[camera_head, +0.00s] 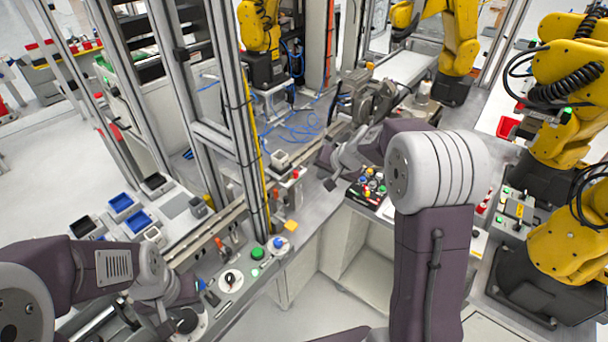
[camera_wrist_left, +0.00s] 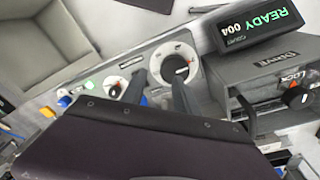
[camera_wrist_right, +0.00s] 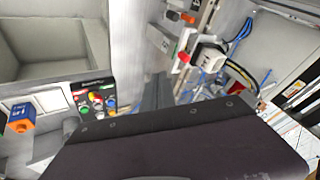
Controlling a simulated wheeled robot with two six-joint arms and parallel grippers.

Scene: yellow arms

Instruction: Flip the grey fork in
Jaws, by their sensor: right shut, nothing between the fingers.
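I cannot pick out a grey fork for certain in any view. In the left wrist view a grey box (camera_wrist_left: 265,75) marked DRIVE and LOCK carries a black knob (camera_wrist_left: 296,97). A white round dial (camera_wrist_left: 175,60) with a dark knob lies just beyond my left fingertips. My left gripper (camera_wrist_left: 160,82) has its two dark fingers apart over the panel; I see nothing between them. In the head view it (camera_head: 186,318) is low at the left, over the near panel. My right gripper (camera_head: 330,184) is shut and empty, and its fingers (camera_wrist_right: 157,82) meet in the right wrist view.
A READY 004 display (camera_wrist_left: 258,22) stands above the box. The left bench has a green button (camera_head: 257,253) and a dial (camera_head: 231,281). A coloured-button panel (camera_wrist_right: 95,102) and a box with a red knob (camera_wrist_right: 184,57) lie near my right gripper. Yellow arms (camera_head: 567,130) stand at right.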

